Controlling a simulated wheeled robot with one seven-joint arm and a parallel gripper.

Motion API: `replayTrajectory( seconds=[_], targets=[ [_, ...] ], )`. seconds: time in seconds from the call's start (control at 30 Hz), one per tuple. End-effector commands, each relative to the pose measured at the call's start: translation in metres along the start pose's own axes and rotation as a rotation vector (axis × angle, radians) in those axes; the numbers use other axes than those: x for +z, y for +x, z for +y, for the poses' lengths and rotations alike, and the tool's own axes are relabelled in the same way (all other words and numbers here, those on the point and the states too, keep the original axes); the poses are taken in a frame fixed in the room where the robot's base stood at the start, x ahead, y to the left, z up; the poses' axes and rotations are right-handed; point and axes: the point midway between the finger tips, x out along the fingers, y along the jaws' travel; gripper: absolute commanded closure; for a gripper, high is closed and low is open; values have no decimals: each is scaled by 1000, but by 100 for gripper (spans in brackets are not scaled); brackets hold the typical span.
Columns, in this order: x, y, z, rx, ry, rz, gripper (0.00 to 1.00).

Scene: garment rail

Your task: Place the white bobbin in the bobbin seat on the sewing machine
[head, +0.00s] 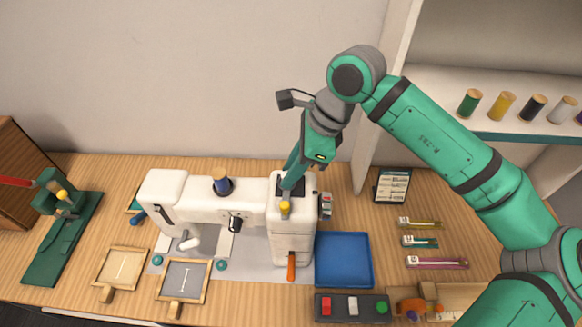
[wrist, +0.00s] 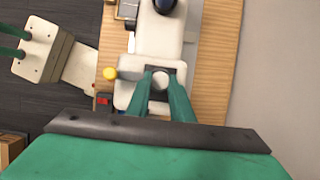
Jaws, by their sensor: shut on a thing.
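The white sewing machine (head: 190,198) stands on the wooden table, and its top also shows in the wrist view (wrist: 160,35). A dark square bobbin seat (head: 298,190) is on the top of its right end. My gripper (head: 290,185) points down over this seat, with its fingertips at or very close to it. In the wrist view, my gripper (wrist: 160,78) is shut on the white bobbin (wrist: 160,80), which sits between the fingertips over the dark seat. The fingers hide the bobbin in the head view. I cannot tell whether the bobbin touches the seat.
A yellow knob (head: 285,207) is close in front of the fingers. A dark blue spool (head: 222,184) stands on the machine further left. A blue tray (head: 344,260) and a dark button panel (head: 352,306) are to the front right. Several thread spools stand on the right shelf (head: 540,135).

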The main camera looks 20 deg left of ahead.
Motion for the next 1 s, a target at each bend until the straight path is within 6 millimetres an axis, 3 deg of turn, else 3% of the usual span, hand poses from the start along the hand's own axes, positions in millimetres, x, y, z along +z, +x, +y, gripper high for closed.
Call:
replayTrajectory(
  seconds=[0.03, 0.07, 0.13, 0.57, 1.0],
  targets=[
    [0, 0, 0, 0, 0, 0, 100],
    [0, 0, 0, 0, 0, 0, 75],
    [0, 0, 0, 0, 0, 0, 61],
    [3, -9, -1, -2, 1, 0, 61],
    [4, -92, -1, -3, 3, 2, 61]
  ],
)
